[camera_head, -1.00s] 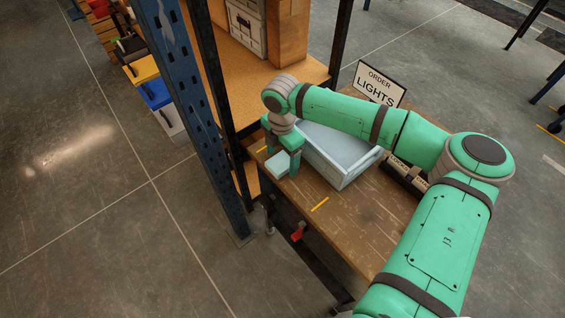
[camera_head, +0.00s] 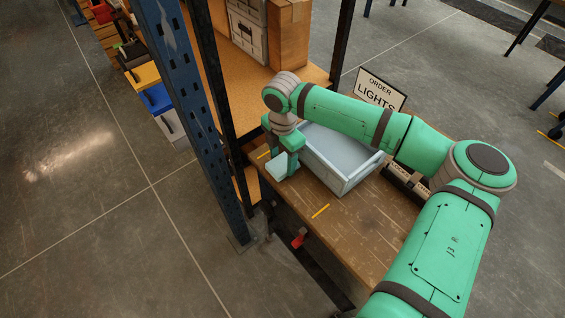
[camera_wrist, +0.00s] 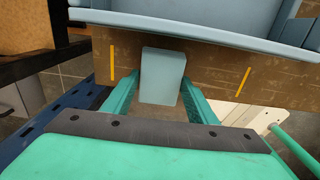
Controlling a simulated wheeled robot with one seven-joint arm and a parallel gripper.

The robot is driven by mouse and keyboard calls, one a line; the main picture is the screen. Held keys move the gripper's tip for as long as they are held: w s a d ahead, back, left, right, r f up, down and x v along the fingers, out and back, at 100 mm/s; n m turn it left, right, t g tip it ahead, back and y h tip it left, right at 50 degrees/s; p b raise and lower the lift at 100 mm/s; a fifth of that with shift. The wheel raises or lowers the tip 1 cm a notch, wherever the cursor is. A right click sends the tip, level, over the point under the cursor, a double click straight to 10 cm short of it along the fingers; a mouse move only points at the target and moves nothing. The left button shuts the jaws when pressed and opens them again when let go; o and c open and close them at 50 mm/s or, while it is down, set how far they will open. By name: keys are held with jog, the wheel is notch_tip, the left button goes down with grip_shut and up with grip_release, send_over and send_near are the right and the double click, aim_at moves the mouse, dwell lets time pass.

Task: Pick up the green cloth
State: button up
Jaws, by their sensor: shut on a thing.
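The cloth (camera_head: 277,168) shows as a pale blue-green, block-like piece at the left edge of the wooden table, beside the light blue bin. In the wrist view the cloth (camera_wrist: 162,75) stands out between the two green fingers, in front of the bin's near wall. My gripper (camera_head: 285,160) points down at the table's left end and is shut on the cloth. It also shows in the wrist view (camera_wrist: 160,88). In the head view my gripper hides part of the cloth; I cannot tell whether the cloth touches the table.
The light blue bin (camera_head: 342,182) stands on the table (camera_head: 370,220) right next to my gripper. A blue rack post (camera_head: 190,100) rises close on the left. An "Order Lights" sign (camera_head: 381,90) stands behind. The front of the tabletop is clear.

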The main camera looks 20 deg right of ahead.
jog(key=s+d+r, duration=0.2)
jog(key=s+r, duration=0.3)
jog(key=s, duration=0.1)
jog(key=s+d+r, duration=0.3)
jog(key=s+r, duration=0.2)
jog(key=s, duration=0.2)
jog(key=shift+d+r, duration=0.3)
jog(key=shift+r, duration=0.05)
jog(key=o, duration=0.5)
jog(key=c, duration=0.3)
